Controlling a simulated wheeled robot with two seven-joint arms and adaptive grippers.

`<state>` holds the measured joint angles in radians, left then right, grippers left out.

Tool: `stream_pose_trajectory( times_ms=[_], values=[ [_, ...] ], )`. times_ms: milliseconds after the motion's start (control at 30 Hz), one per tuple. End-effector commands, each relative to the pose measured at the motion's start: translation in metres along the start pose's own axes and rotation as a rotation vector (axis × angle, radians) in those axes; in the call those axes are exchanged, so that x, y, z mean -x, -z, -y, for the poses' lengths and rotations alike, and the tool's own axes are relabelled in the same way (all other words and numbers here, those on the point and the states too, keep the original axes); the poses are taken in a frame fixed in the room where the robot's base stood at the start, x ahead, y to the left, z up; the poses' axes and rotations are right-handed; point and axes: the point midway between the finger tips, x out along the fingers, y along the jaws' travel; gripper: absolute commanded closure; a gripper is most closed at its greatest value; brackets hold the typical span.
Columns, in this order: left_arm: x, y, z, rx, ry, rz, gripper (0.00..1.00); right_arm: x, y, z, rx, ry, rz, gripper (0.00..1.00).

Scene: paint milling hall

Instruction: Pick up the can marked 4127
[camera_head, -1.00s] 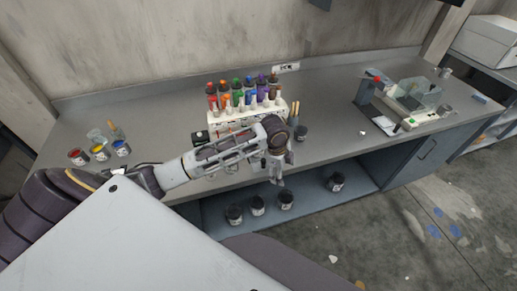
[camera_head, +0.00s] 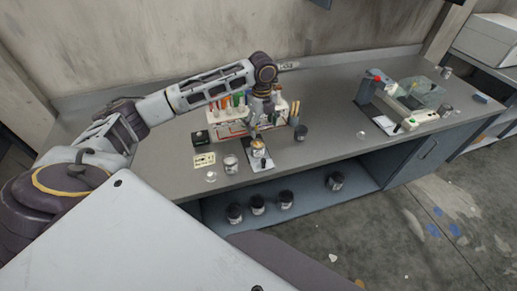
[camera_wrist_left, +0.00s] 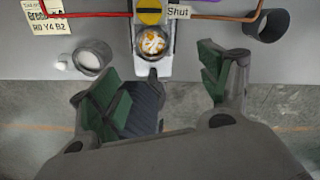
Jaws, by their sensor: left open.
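I cannot read the number 4127 on any can. Several dark cans with pale labels stand on the lower shelf, among them one at the left (camera_head: 235,213), one in the middle (camera_head: 286,199) and one at the right (camera_head: 335,181). A black can (camera_head: 300,132) stands on the bench beside the rack. My left gripper (camera_head: 259,127) points down over the bench in front of the rack. In the left wrist view its green-padded fingers (camera_wrist_left: 190,78) are apart with nothing between them. A cup with orange and white contents (camera_wrist_left: 153,42) lies just beyond them. My right gripper is not in view.
A rack of coloured bottles (camera_head: 230,122) stands behind the gripper, partly hidden by my arm. A metal cup (camera_head: 231,164) and a printed card (camera_head: 204,160) are on the bench. The bench's front edge overhangs the lower shelf (camera_head: 310,197). Instruments (camera_head: 395,100) stand at the right.

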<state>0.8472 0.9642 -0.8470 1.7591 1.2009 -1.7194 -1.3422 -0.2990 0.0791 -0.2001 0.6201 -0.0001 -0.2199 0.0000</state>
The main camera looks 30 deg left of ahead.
Motion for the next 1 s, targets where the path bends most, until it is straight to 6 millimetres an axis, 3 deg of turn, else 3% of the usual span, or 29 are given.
stream_pose_trajectory(
  times_ms=[200, 567, 767, 1000],
  values=[
    [0.011, -0.01, -0.004, -0.021, -0.011, 0.0, 0.23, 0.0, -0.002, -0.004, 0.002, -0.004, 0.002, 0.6],
    [0.009, -0.009, -0.004, -0.021, -0.011, -0.001, 0.23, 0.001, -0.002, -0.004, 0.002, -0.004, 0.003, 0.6],
    [-0.004, -0.01, -0.004, -0.02, -0.012, -0.002, 0.23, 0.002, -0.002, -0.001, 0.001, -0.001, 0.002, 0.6],
    [-0.034, -0.009, -0.004, -0.021, -0.012, -0.002, 0.23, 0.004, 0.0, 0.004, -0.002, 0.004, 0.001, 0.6]
  ],
)
